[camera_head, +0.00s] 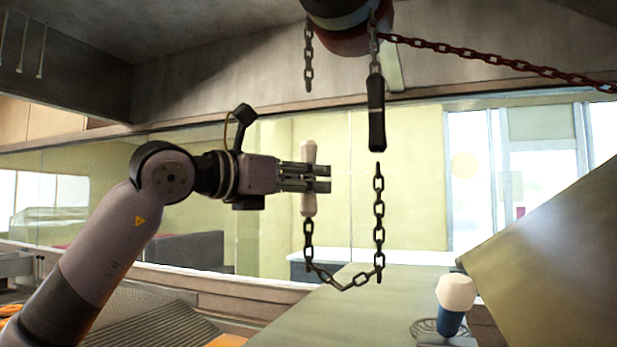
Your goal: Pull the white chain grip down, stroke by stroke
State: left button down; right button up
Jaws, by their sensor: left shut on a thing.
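The white chain grip (309,206) is an upright pale handle left of the picture's middle. My left gripper (318,178) comes in from the left and is shut on the grip around its middle, with the grip's ends showing above and below the fingers. A dark chain (345,286) hangs from the grip's lower end in a loop and rises on the right. A black grip (376,113) hangs upright higher up to the right, under the dark round hoist (343,30). A short chain end (308,62) hangs above the white grip. My right gripper is not in view.
A rusty red chain (500,62) slopes from the hoist to the right edge. A large tilted panel (560,240) fills the right side. A white-topped blue object (453,303) stands at the lower right. Open air surrounds the hanging loop.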

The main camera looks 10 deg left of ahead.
pick_arm(q)
notch_tip(320, 180, down, 8)
jog(key=b, duration=0.5)
jog(key=shift+d+b, duration=0.15)
jog(key=shift+b, duration=0.15)
jog(key=shift+w, duration=0.1)
notch_tip(320, 180, up, 18)
jog(key=p, duration=1.4)
jog(key=shift+a+f, duration=0.1)
jog(key=shift+a, duration=0.1)
jog(key=c, duration=1.2)
grip_release()
jog(key=shift+f, duration=0.1)
